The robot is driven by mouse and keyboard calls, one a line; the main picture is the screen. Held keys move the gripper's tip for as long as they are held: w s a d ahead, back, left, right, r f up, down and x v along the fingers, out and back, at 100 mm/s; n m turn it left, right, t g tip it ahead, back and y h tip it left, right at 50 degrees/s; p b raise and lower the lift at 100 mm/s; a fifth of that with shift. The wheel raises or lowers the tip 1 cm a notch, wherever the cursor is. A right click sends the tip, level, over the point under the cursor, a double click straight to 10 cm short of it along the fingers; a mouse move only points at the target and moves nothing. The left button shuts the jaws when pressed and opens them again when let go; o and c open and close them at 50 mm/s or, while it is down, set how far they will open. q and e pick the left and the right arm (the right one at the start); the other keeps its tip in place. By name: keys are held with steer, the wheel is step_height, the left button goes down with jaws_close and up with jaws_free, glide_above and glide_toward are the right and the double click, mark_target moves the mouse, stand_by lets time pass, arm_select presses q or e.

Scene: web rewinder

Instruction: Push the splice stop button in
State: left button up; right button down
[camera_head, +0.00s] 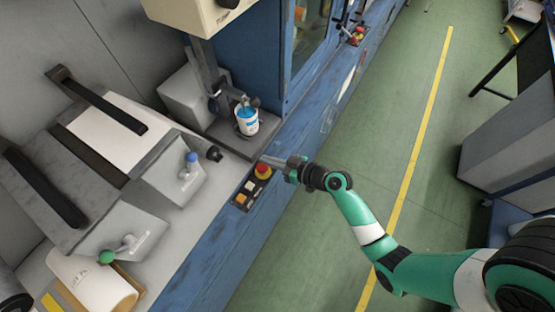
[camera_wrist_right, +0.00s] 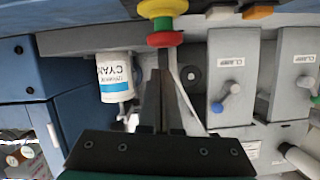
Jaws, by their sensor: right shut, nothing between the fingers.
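A red mushroom button (camera_head: 263,170) with a yellow collar stands on a small dark control panel on the blue machine ledge; I take it as the splice stop button. In the right wrist view the red button head (camera_wrist_right: 165,40) shows at the top, just beyond my fingertips, with its yellow collar behind. My right gripper (camera_head: 268,160) is shut and empty, its tips close beside the red button. Its fingers (camera_wrist_right: 160,75) also show in the wrist view, pointing at the button. I cannot tell whether they touch it. My left gripper is not in view.
An orange button (camera_head: 241,198) and a white button (camera_head: 249,187) share the panel. A cyan ink cup (camera_head: 247,121) stands behind. Clamp levers with blue (camera_head: 191,157) and green (camera_head: 106,257) knobs are left. Another red button (camera_head: 358,37) is farther off.

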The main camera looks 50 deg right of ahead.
mark_target(266, 167)
steer(key=shift+s+a+f, duration=0.15)
steer(key=shift+s+f, duration=0.05)
steer(key=shift+f, duration=0.8)
step_height(266, 167, down, 3)
steer(key=b, duration=0.3)
steer(key=shift+s+r, duration=0.1)
steer(key=shift+r, duration=0.4)
steer(key=r+p, duration=0.2)
steer(key=r, duration=0.1)
steer(key=r+p, duration=0.2)
steer(key=shift+w+d+r, duration=0.1)
steer(key=shift+w+d, duration=0.15)
steer(key=shift+w, duration=0.05)
steer(key=f+p+v, duration=0.1)
steer(key=p+v, duration=0.1)
steer(key=v, duration=0.7)
steer(key=shift+s+r, duration=0.15)
steer(key=shift+s, duration=0.3)
